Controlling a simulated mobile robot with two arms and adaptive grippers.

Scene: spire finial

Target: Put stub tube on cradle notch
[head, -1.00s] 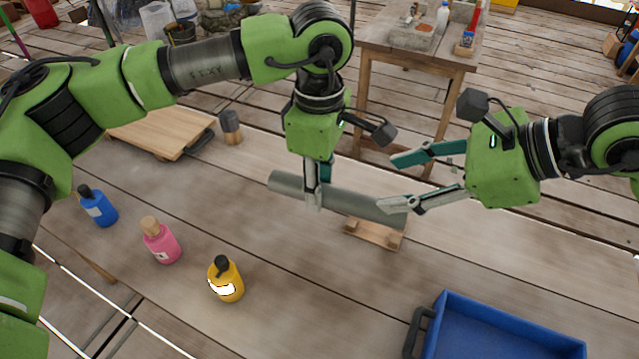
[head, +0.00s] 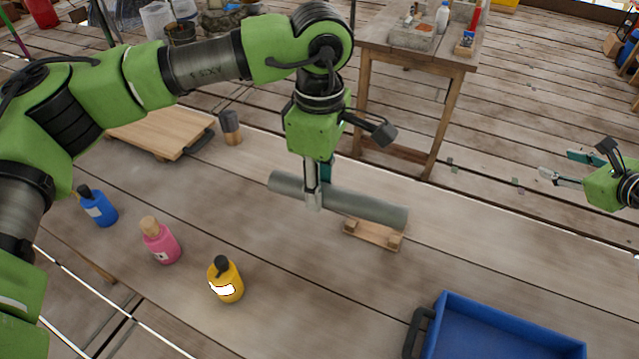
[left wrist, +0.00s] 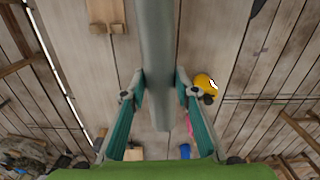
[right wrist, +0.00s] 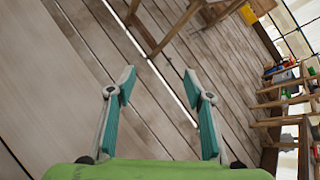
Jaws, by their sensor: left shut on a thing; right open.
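The stub tube (head: 350,201) is a grey cylinder held level above the workbench in the head view. My left gripper (head: 313,200) is shut on it, left of its middle. In the left wrist view the tube (left wrist: 157,50) runs between the fingers (left wrist: 160,88). The wooden cradle (head: 372,234) with its raised end blocks lies on the bench below the tube's right end. The tube appears above and behind the cradle; contact cannot be told. My right gripper (head: 558,168) is open and empty at the far right, apart from the tube; its fingers show in the right wrist view (right wrist: 160,85).
Blue (head: 97,206), pink (head: 160,241) and yellow (head: 225,280) bottles stand at left on the bench. A blue tray (head: 500,330) sits front right. A wooden board (head: 160,130) and a dark-topped block (head: 230,127) are at the back left. Bench right of the cradle is clear.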

